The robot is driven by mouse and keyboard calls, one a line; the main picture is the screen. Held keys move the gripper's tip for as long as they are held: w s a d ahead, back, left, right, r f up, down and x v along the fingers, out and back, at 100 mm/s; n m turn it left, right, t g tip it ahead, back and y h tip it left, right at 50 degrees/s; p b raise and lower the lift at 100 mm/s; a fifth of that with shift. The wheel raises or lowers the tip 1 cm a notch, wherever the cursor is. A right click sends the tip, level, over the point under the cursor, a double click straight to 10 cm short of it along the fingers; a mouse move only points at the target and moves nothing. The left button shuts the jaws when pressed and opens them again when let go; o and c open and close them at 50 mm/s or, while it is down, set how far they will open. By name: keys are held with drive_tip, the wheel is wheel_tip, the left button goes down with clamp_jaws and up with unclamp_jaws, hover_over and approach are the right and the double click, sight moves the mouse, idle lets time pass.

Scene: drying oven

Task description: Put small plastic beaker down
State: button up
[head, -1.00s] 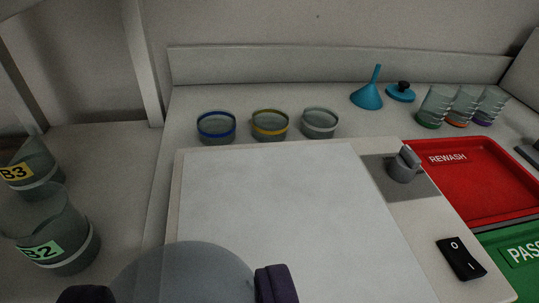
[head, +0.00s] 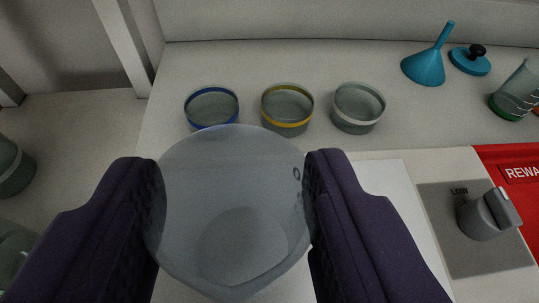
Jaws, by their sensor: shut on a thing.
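The small plastic beaker (head: 232,205) is translucent and grey, seen from above with its round mouth toward the camera. My gripper (head: 236,200) is shut on it, with one dark finger on its left side and one on its right. The beaker hangs in front of the white top of the oven (head: 385,185) and hides part of it. I cannot tell its exact height above that surface or whether it touches anything.
Behind the beaker stand three low round dishes, with a blue band (head: 211,106), a yellow band (head: 287,108) and a white band (head: 358,106).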

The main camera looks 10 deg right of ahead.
sight(241, 293)
drive_tip(key=shift+w+f+b, duration=0.1)
drive_tip(key=shift+f+b, duration=0.5)
drive_tip(key=shift+f, duration=1.2)
drive_tip(key=shift+f, duration=0.2)
drive_tip(key=o, duration=1.1)
drive_tip(key=shift+r, duration=0.1)
